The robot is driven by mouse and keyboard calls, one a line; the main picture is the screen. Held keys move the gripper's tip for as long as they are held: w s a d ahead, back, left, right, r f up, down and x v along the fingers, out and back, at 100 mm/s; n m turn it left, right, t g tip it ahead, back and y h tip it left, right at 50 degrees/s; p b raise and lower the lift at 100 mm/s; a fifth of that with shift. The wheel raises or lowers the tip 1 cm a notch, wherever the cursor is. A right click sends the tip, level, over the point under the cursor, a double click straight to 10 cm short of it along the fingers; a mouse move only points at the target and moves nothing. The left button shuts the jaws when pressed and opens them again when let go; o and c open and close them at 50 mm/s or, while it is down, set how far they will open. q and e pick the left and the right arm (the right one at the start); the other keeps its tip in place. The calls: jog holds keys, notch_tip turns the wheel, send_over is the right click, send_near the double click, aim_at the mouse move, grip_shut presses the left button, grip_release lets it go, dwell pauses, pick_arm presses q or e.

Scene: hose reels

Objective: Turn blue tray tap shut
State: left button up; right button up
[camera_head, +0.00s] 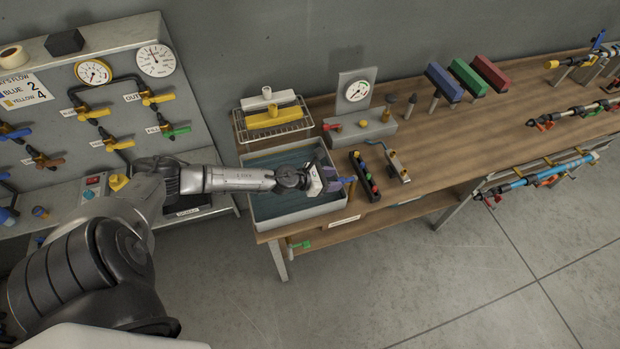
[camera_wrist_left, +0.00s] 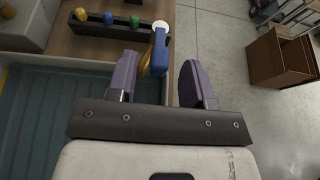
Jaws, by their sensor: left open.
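The blue tap (camera_head: 345,180) sits at the right edge of the water tray (camera_head: 254,208). In the left wrist view the blue tap (camera_wrist_left: 158,55) shows a blue lever with a white round end and a brass-coloured part beside it. My left gripper (camera_head: 331,178) is open, with purple finger pads. In the left wrist view the gripper (camera_wrist_left: 157,78) has one finger on either side of the tap, with visible gaps. The tap stands between the fingers and is not gripped. My right gripper is not in view.
A dark bar with coloured knobs (camera_head: 364,177) stands just right of the tap. A wire rack with a yellow block (camera_head: 272,117) and a gauge stand (camera_head: 357,92) are behind. A panel of gauges and taps (camera_head: 110,70) stands left. Open floor lies in front.

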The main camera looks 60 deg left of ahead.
pick_arm(q)
jog(key=b+v, duration=0.2)
jog(key=v, duration=0.8)
jog(key=shift+s, duration=0.25)
jog(key=shift+a, duration=0.1)
dwell(0.5)
